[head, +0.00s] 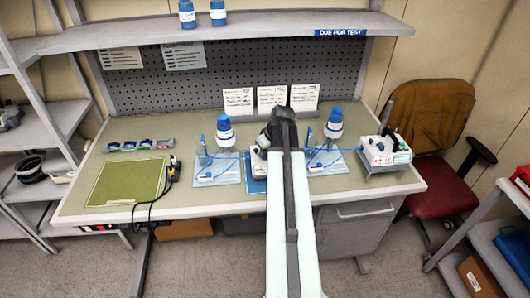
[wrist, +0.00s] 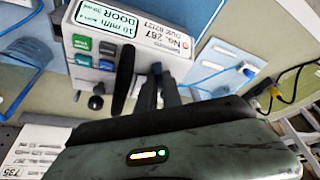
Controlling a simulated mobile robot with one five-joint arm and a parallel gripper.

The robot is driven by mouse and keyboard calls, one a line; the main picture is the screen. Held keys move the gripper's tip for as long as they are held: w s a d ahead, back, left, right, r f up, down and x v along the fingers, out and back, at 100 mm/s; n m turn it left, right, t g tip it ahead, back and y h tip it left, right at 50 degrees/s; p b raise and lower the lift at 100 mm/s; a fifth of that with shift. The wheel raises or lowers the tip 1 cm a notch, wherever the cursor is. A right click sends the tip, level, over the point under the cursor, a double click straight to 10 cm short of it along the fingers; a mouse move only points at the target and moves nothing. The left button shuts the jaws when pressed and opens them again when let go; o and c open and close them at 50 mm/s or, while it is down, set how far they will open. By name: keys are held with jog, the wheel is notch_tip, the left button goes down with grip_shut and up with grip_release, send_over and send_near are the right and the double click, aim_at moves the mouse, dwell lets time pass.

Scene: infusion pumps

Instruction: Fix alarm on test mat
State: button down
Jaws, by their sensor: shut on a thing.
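A white pump shows upside down in the wrist view. Its label (wrist: 152,33) reads No. 287, and its green display (wrist: 106,17) reads 10 ml/h and DOOR. It has green and blue buttons and a black knob (wrist: 96,102). My gripper (wrist: 160,85) is shut at the pump's dark handle; the exact contact is hard to see. In the head view the pump (head: 257,160) shows beside my gripper, partly hidden by my arm, above a blue pad (head: 257,187). A green gridded mat (head: 125,183) lies bare at the bench's left.
Blue-capped bottles (head: 225,132) (head: 334,124) stand over pale trays either side of my arm. Another pump (head: 387,152) sits on a stand at right. A yellow-black cabled device (head: 173,170) lies beside the mat. A shelf (head: 250,28) overhangs the bench, and a chair (head: 437,130) stands right.

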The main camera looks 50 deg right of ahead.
jog(key=m+h, duration=0.1)
jog(key=m, duration=0.2)
jog(key=m+h, duration=0.1)
jog(key=m, duration=0.2)
jog(key=shift+m+g+h, duration=0.3)
jog(key=shift+m+g, duration=0.1)
dwell(0.4)
jog(key=c, duration=1.5)
grip_release()
jog(key=p+v, duration=0.7)
jog(key=shift+a+r, duration=0.15)
jog(key=shift+r, duration=0.25)
